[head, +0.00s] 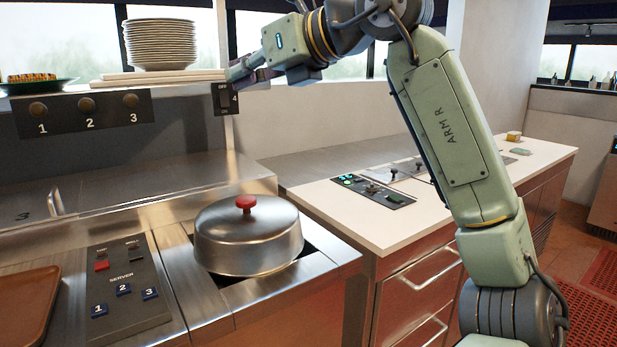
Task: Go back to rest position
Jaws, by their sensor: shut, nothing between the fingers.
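My green arm rises on the right of the head view and bends over to the left at the top. My gripper (240,74) is at the end of it, small and partly hidden by the wrist. It is shut and empty.
A domed metal lid with a red knob (249,238) sits on the steel counter. Left of it is a server button panel (121,290) and a brown tray (24,312). Stacked plates (160,44) stand on the shelf above three knobs. A white counter (340,213) with controls lies behind the arm.

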